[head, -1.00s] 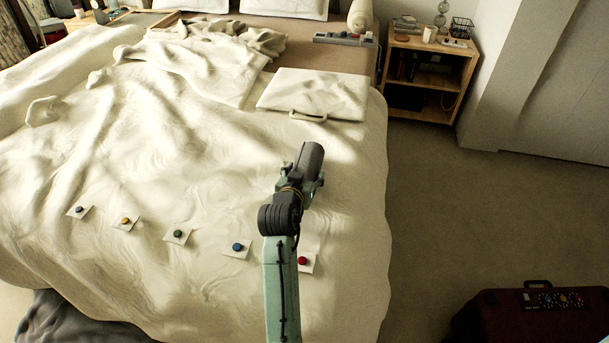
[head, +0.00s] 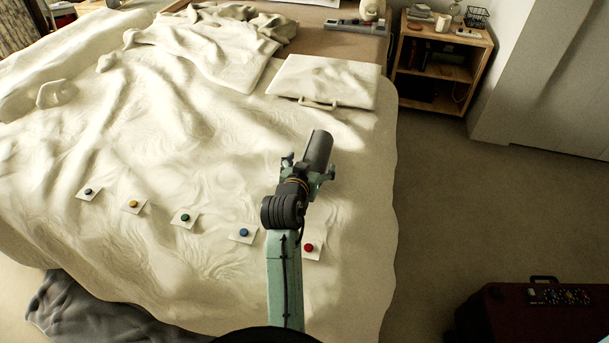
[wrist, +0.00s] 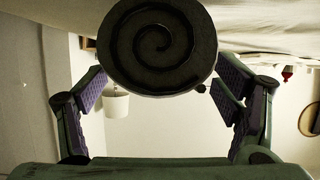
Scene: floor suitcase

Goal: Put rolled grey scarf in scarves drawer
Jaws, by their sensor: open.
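The rolled grey scarf (head: 318,151) is a dark grey roll at my gripper's far end, over the bed. In the wrist view its round spiral end (wrist: 160,47) fills the top centre. My gripper (head: 306,177) is open, with its two fingers (wrist: 160,95) to the left and right of the roll's lower part in the wrist view. I cannot tell whether the fingers touch the roll, or whether it rests on the bed. No scarves drawer can be made out.
The bed (head: 150,240) has a rumpled white cover, coloured buttons on cards (head: 243,233) and a flat white case (head: 325,82). A dark red suitcase (head: 525,310) stands on the floor at lower right. A wooden nightstand (head: 440,60) is behind. Carpet between is clear.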

